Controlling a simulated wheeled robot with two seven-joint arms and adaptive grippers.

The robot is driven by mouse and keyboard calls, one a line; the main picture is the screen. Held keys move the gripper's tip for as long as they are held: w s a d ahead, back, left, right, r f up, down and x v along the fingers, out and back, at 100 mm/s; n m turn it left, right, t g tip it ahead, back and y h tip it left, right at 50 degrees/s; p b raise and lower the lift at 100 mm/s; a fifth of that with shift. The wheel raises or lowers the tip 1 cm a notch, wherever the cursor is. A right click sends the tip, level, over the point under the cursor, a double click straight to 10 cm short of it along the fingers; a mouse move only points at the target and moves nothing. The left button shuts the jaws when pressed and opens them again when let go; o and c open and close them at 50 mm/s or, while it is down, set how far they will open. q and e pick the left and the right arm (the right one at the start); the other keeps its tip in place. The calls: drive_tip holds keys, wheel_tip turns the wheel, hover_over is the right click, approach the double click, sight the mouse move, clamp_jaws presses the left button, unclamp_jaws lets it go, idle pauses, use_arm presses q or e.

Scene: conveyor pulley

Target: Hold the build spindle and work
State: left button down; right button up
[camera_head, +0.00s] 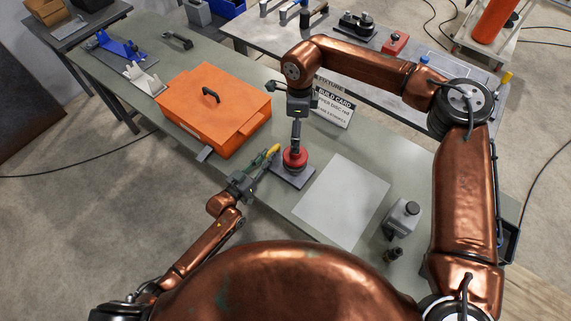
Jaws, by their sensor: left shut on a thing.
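The build spindle shows as a red round part (295,157) on a dark grey base plate (293,176) on the bench. My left gripper (250,178) is low beside it, to its left. It is shut on a slim yellow-and-green handled thing (271,153), whose far end reaches close to the red part; I cannot tell whether they touch. My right gripper (297,112) points down from above the spindle. A dark upright piece (296,134) runs between it and the red part. Whether the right fingers are open or shut is too small to tell.
An orange case (212,105) stands left of the spindle. A build card (334,108) stands behind. A back bench (270,38) holds red and black parts.

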use_arm(q)
drive_tip(key=c, duration=1.7)
unclamp_jaws()
drive_tip(key=shift+o, duration=0.2)
drive_tip(key=o, duration=0.3)
drive_tip(key=shift+o, duration=0.7)
drive_tip(key=shift+o, duration=1.1)
